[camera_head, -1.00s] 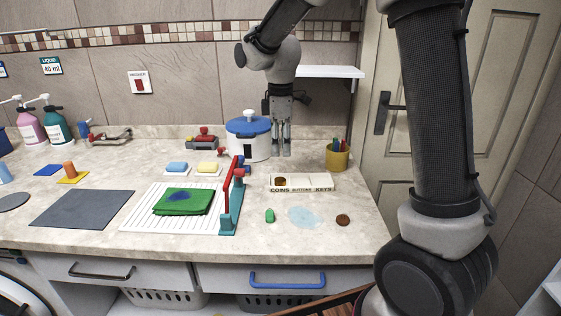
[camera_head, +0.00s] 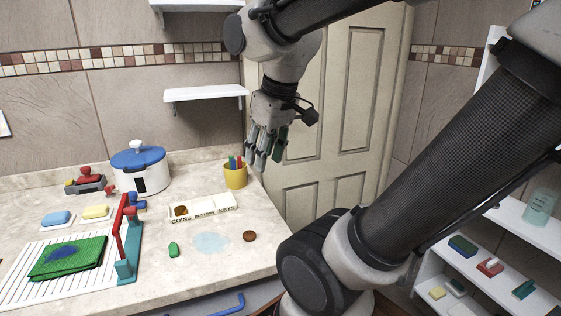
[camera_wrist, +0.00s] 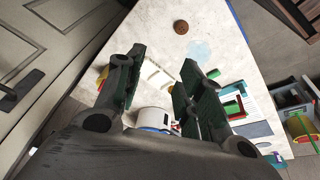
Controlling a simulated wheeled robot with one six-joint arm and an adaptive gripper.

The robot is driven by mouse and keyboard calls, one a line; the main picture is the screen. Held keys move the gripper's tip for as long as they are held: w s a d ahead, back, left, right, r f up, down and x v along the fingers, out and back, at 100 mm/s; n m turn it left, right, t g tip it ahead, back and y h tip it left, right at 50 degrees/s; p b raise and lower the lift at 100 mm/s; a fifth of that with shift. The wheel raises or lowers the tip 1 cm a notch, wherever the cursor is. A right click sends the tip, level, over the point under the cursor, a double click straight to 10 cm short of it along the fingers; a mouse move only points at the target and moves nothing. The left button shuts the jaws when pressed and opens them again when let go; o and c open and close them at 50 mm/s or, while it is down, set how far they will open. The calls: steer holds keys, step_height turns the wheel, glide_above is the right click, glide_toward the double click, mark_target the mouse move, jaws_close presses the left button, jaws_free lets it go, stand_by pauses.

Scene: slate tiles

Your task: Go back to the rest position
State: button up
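My gripper (camera_head: 264,158) hangs in the air past the counter's right end, in front of the door, in the head view. It points down and is above counter height. In the wrist view its two dark fingers (camera_wrist: 160,68) are spread well apart with nothing between them. The counter shows beyond them. My forearm fills the right of the head view.
The counter (camera_head: 196,278) holds a yellow pen cup (camera_head: 236,176), a labelled tray (camera_head: 215,207), a blue-lidded pot (camera_head: 142,172), a green cloth (camera_head: 62,261) and a brown disc (camera_head: 249,236). A door (camera_head: 340,110) and shelves (camera_head: 475,262) stand to the right.

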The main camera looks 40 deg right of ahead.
steer(key=s, duration=0.1)
steer(key=s+m, duration=0.1)
steer(key=s+d+f+m, duration=0.1)
steer(key=s, duration=0.1)
steer(key=shift+d+f+t, duration=0.1)
steer(key=shift+t, duration=0.3)
